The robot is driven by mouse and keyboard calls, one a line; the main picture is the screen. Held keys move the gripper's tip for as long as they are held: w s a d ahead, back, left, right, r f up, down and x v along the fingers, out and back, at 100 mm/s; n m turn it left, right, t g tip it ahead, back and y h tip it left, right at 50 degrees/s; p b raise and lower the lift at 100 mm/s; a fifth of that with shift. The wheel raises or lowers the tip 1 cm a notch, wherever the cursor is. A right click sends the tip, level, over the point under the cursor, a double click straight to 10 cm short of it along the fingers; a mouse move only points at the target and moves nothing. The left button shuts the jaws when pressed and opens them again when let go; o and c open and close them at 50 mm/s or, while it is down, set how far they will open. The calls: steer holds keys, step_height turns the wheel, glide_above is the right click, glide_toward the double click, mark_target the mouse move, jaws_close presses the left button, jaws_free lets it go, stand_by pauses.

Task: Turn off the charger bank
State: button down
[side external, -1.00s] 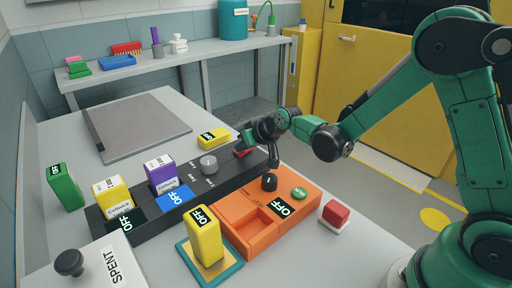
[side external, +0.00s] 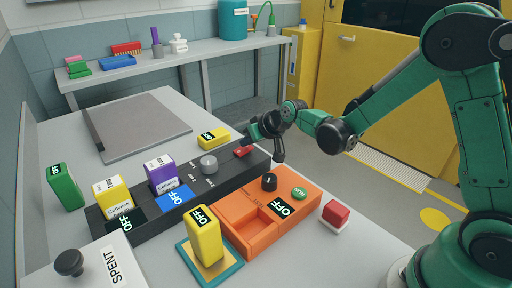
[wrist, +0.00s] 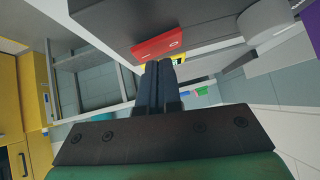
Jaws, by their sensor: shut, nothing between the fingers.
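The charger bank (side external: 140,231) is a long black box on the bench. A yellow battery (side external: 112,195) and a purple battery (side external: 160,174) stand in it, beside a black and a blue panel, both reading OFF. A grey knob (side external: 208,164) is on its top. A red rocker switch (side external: 242,151) is at its far end; it also shows in the wrist view (wrist: 158,45). My gripper (side external: 247,141) is shut and empty, close to the red switch. In the wrist view its fingertips (wrist: 160,64) are just below the switch; I cannot tell whether they touch.
An orange box (side external: 245,235) with a black knob and green button lies in front. A yellow block (side external: 206,240) stands on a teal-edged pad beside it. A red button (side external: 336,213) is to the right. A yellow block (side external: 213,138) and a grey plate (side external: 140,128) lie behind.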

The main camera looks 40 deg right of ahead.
steer(key=r, duration=0.4)
steer(key=shift+a, duration=0.25)
steer(key=v, duration=0.9)
steer(key=shift+s+a+r, duration=0.2)
steer(key=shift+s+a, duration=0.15)
steer(key=shift+a, duration=0.4)
